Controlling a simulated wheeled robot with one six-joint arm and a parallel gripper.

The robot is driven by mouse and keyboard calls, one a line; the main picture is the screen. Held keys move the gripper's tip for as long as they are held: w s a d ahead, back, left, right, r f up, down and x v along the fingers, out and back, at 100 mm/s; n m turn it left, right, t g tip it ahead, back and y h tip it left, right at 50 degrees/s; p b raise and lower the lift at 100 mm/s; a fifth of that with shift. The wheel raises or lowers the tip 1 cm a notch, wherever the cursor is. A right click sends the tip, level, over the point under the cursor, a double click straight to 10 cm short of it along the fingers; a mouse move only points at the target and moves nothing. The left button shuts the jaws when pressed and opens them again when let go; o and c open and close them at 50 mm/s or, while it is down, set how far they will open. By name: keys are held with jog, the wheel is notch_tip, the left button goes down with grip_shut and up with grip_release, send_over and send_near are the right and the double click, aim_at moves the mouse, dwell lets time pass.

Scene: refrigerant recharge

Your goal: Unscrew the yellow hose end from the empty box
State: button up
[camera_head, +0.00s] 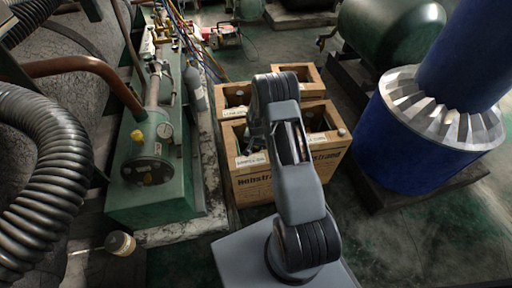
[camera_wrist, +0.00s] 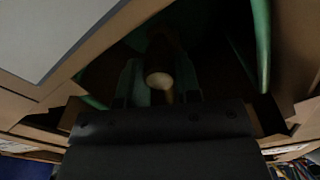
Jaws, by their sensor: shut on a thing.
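Several brown boxes with white labels stand together in the head view, the nearest one (camera_head: 262,184) with black lettering. My arm reaches down over them and hides much of their insides. In the wrist view my gripper (camera_wrist: 160,84) is inside a dark box (camera_wrist: 60,92), its two greenish fingers shut on a small upright part with a pale round end. This part seems to be the yellow hose end (camera_wrist: 168,97), with a dull yellow patch showing; the shade leaves its shape unclear. The label wording that would mark the empty box is not readable.
A green machine with a gauge (camera_head: 150,150) stands left of the boxes, with a grey bottle (camera_head: 194,88) beside it. A large blue cylinder (camera_head: 425,135) stands at right. Coloured hoses (camera_head: 187,38) hang at the back left. A green strip (camera_wrist: 262,45) runs close to the right of my gripper.

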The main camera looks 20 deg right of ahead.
jog(key=n, duration=0.3)
jog(key=shift+n, duration=0.4)
dwell(0.3)
jog(key=shift+n, duration=1)
jog(key=shift+r, duration=0.2)
jog(key=shift+r+p, duration=1.5)
jog(key=shift+r, duration=0.85)
